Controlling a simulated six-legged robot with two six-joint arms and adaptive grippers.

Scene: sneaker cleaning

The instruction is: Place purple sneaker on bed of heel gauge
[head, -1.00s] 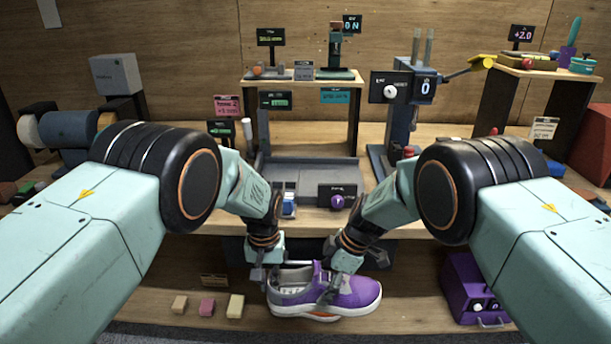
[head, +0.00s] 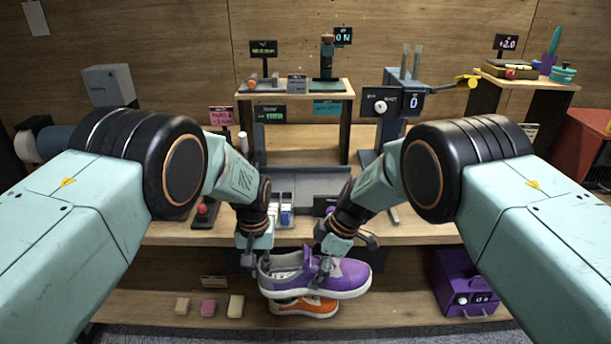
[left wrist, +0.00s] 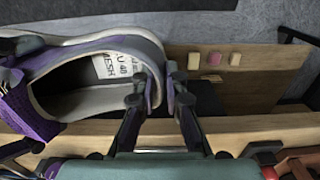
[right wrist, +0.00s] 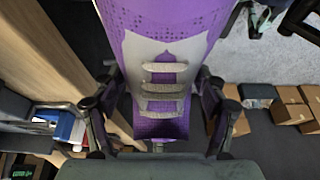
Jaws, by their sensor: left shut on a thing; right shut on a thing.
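The purple sneaker (head: 340,278), with a grey heel and white sole, is held above the lower shelf in the head view, toe to the right. My left gripper (head: 252,260) is shut on its heel rim; the left wrist view shows the fingers either side of the heel wall (left wrist: 158,92). My right gripper (head: 325,262) is shut across the middle of the shoe; the right wrist view shows fingers on both sides of the laced upper (right wrist: 165,75). A blue-grey device with a 0 display (head: 414,102) stands behind; I cannot tell which device is the heel gauge.
An orange sneaker (head: 305,307) lies on the lower shelf (head: 380,310) below the purple one. Three small blocks lie left of it, including a pink one (head: 208,307). A purple box (head: 463,283) stands at right. A grey tray (head: 310,183) lies on the workbench.

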